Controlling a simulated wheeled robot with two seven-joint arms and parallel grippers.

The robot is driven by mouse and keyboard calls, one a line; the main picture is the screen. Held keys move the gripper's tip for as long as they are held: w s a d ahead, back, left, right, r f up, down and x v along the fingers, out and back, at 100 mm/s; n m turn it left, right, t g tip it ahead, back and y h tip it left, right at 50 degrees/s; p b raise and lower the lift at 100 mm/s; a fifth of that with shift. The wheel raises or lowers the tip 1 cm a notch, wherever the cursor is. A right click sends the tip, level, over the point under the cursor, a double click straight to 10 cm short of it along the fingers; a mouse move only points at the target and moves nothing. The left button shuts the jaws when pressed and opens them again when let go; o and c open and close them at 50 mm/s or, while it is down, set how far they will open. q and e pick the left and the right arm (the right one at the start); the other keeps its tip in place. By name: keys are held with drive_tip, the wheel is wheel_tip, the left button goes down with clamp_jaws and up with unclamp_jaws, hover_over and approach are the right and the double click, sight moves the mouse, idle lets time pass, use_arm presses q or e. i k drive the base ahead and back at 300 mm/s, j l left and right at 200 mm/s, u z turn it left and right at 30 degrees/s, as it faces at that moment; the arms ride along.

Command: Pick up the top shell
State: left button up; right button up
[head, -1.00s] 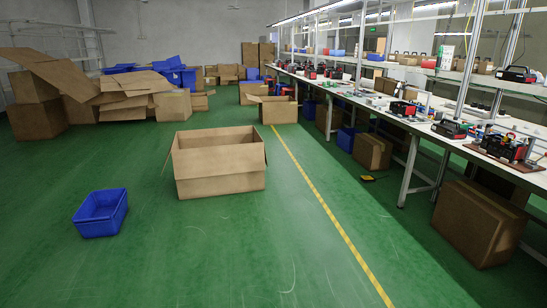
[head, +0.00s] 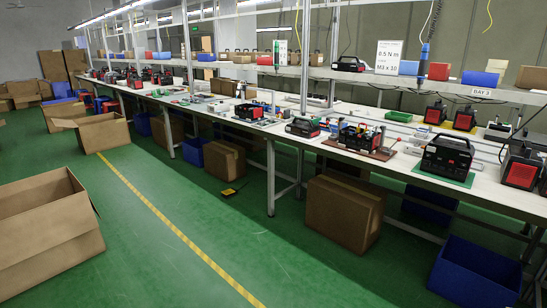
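Several black and red power station units and shells stand on the long white workbench (head: 395,165). A black unit with a carry handle (head: 446,155) sits on a green mat at the right. A low black and red part with a handle (head: 302,127) lies further left, and an open-looking unit (head: 359,138) sits on a brown mat beside it. Another black part with a handle (head: 347,64) rests on the upper shelf. I cannot tell which of these is the top shell. Neither of my grippers is in view.
A large open cardboard box (head: 45,235) stands on the floor at left. A closed box (head: 343,214) and a blue bin (head: 474,272) are under the bench. The green floor along the yellow line (head: 168,222) is clear. Metal posts and a shelf (head: 310,72) rise above the bench.

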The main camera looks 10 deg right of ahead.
sight(299, 128)
drive_tip(key=i+l+z, duration=0.75)
drive_tip(key=i+l, duration=0.15)
drive_tip(key=i, duration=0.1)
